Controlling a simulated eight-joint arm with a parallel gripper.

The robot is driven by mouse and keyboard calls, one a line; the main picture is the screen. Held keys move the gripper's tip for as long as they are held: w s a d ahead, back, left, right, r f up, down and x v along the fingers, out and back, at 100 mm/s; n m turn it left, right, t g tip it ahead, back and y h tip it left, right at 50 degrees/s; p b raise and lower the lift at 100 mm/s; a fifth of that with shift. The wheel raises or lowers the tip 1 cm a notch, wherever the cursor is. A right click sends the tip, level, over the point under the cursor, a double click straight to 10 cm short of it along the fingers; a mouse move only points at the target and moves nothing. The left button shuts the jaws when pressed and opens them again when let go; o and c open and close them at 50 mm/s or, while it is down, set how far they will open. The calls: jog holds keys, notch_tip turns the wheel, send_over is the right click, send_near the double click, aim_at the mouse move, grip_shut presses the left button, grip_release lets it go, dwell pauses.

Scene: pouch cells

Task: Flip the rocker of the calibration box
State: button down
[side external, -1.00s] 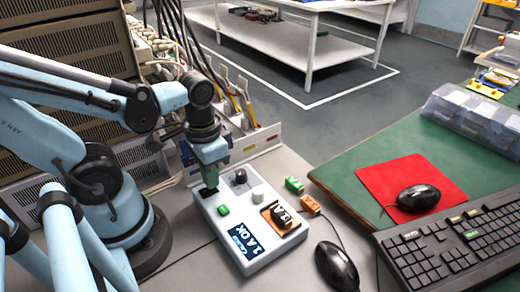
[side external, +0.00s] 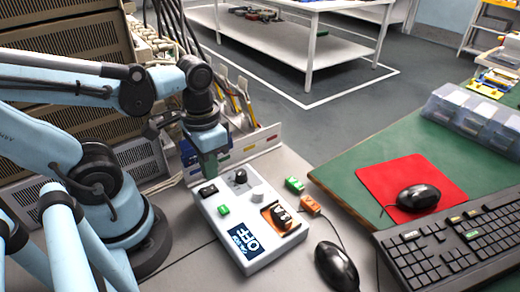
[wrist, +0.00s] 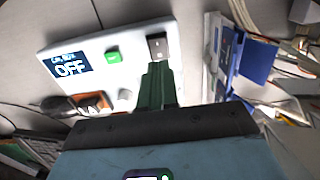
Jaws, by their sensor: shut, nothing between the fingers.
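The calibration box (side external: 268,263) is white and lies on the grey bench in the side view. Its black rocker (side external: 208,191) sits at the box's far left corner and also shows in the wrist view (wrist: 157,46). Its dark blue display (side external: 244,243) reads OFF, also in the wrist view (wrist: 69,65). A green button (side external: 223,210), a black knob (side external: 240,177), a white knob (side external: 257,193) and an orange-framed part (side external: 279,218) are on the same face. My gripper (side external: 210,176) points down just above the box beside the rocker, with its green fingers shut and empty.
A green block (side external: 294,185) and an orange block (side external: 310,206) lie right of the box. A black mouse (side external: 337,266) is nearer. A red mat (side external: 410,180) and keyboard (side external: 450,245) are farther right. Equipment racks and cables stand behind my arm.

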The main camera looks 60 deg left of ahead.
aim_at(212, 188)
jog(key=shift+r, duration=1.9)
jog(key=w+r+t, duration=0.1)
jog(key=w+t, duration=0.6)
jog(key=w, duration=0.3)
jog(key=shift+d+r, duration=0.25)
